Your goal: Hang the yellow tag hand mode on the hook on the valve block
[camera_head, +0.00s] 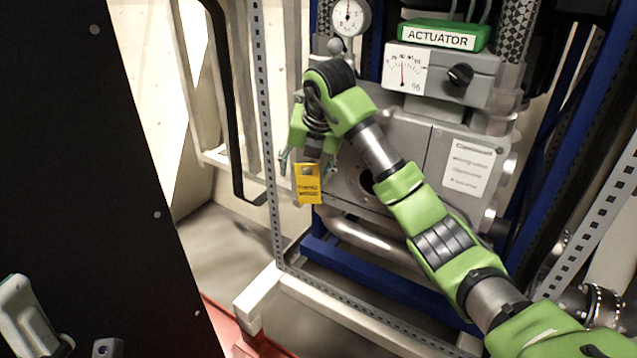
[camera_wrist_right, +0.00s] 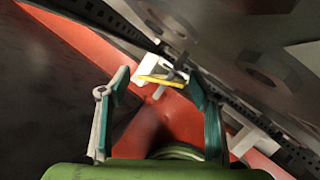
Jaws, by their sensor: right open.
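The yellow tag (camera_head: 309,187) hangs upright with dark lettering in front of the grey valve block (camera_head: 405,150). In the right wrist view the tag (camera_wrist_right: 161,81) shows nearly edge-on, with a small grey bar (camera_wrist_right: 172,72) at it that looks like the hook. I cannot tell for sure whether the tag is on the hook. My right gripper (camera_head: 307,165) points down at the tag's top. Its fingers (camera_wrist_right: 158,82) are open on both sides of the tag, apart from it. Part of my left gripper (camera_head: 27,318) seems to show at the bottom left corner; its fingertips are not clear.
An actuator box (camera_head: 440,72) with a dial and knob sits above the valve block, and a round gauge (camera_head: 350,17) stands left of it. A perforated post (camera_head: 266,130) rises left of my right gripper. A dark panel (camera_head: 90,170) fills the left side.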

